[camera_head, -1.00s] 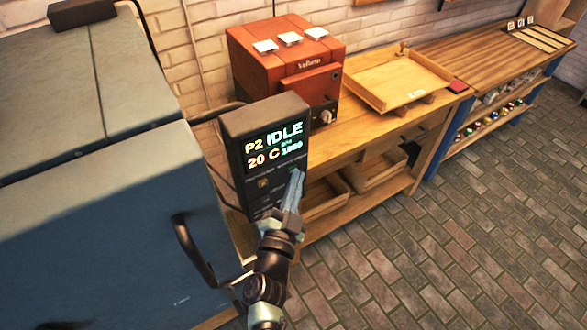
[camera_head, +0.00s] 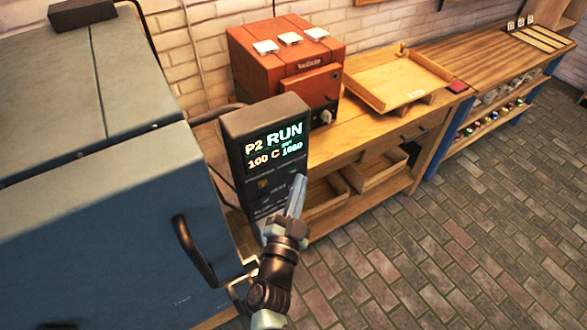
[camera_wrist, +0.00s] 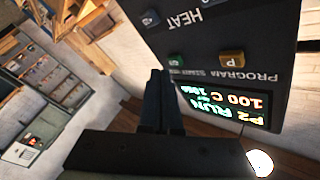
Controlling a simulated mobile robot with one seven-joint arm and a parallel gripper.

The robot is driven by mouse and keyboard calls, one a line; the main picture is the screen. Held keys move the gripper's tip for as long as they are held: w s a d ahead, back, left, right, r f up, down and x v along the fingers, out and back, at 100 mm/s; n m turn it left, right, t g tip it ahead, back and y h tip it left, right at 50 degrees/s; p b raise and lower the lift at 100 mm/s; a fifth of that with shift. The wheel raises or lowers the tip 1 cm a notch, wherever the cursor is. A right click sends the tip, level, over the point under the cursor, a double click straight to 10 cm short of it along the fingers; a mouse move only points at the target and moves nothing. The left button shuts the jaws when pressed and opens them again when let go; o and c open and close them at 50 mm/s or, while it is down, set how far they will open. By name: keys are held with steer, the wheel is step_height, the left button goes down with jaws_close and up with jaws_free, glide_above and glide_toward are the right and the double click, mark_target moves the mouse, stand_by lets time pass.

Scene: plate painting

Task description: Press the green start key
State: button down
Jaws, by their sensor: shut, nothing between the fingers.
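The dark control panel (camera_head: 262,178) hangs beside the blue kiln and its display (camera_head: 275,147) reads P2 RUN, 100 C. In the wrist view the panel is upside down, with its lit display (camera_wrist: 222,103). The green key (camera_wrist: 176,60) shows there just past my fingertips, near an amber P key (camera_wrist: 232,59). My gripper (camera_head: 299,180) is shut and empty, its tips close to the panel's right side. It also shows in the wrist view (camera_wrist: 160,76). I cannot tell whether the tips touch the key.
The blue kiln (camera_head: 70,230) with a dark handle (camera_head: 190,250) fills the left. Behind the panel, a wooden bench (camera_head: 350,145) holds a small red kiln (camera_head: 285,72) and a wooden tray (camera_head: 398,80). Brick floor (camera_head: 430,260) lies open at the right.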

steer(key=shift+s+d, duration=0.1)
steer(key=shift+s+d, duration=0.7)
steer(key=shift+s, duration=0.3)
steer(key=shift+s+d, duration=0.7)
steer(key=shift+s, duration=0.25)
steer(key=w+a+r+n+t+y+b, duration=0.1)
steer(key=w+a+r+n+t+y, duration=0.15)
steer(key=r, duration=1.25)
steer(key=w+a+r+n+t+y, duration=0.1)
steer(key=a+r+n+t+y, duration=0.2)
steer(key=r, duration=1.3)
steer(key=s+d+r+n+t+h, duration=0.1)
steer(key=s+d+r+n, duration=0.1)
steer(key=s+r, duration=0.6)
steer(key=s+d+r+n+t+h+b, duration=0.1)
steer(key=s+d+r, duration=0.2)
steer(key=s+r, duration=0.5)
step_height(320, 180, up, 6)
steer(key=shift+d+r+n, duration=0.15)
steer(key=shift+r+n, duration=0.05)
steer(key=shift+n, duration=0.15)
steer(key=shift+w+t+h, duration=0.1)
steer(key=shift+t+h, duration=0.15)
